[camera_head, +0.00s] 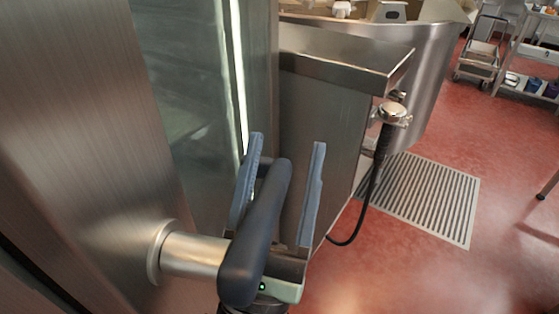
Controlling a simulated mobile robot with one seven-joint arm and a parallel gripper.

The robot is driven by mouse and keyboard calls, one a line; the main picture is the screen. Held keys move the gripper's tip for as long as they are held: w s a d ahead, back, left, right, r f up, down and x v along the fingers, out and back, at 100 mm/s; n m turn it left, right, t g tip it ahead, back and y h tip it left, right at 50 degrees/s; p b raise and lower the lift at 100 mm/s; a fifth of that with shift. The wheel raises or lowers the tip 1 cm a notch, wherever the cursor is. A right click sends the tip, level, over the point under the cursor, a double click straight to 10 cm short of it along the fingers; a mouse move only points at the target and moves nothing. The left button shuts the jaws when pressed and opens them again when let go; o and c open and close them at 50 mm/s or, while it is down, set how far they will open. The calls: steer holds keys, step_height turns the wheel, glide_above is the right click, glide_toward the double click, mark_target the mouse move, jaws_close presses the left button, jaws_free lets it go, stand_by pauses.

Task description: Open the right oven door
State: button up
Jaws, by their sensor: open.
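The oven door (95,120) is a brushed steel panel with a glass window (185,70) and fills the left of the view. Its handle (258,225) is a dark bar on a round steel mount (190,254) that stands out from the door. My gripper (287,142) is open. Its two blue-grey fingers point up and away, one on each side of the dark handle as seen here. The handle hides part of the left finger and the gripper's body. I cannot tell whether either finger touches the handle. A bright strip runs along the window's right side.
A steel cabinet (325,130) stands right of the door, with a spray head (393,113) and black hose (372,190) at its side. A floor grate (420,198) lies beyond. Carts (480,58) stand at the back right. Red floor (430,285) is open at right.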

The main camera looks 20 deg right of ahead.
steer(key=b+v, duration=0.3)
steer(key=v, duration=1)
steer(key=shift+b, duration=0.4)
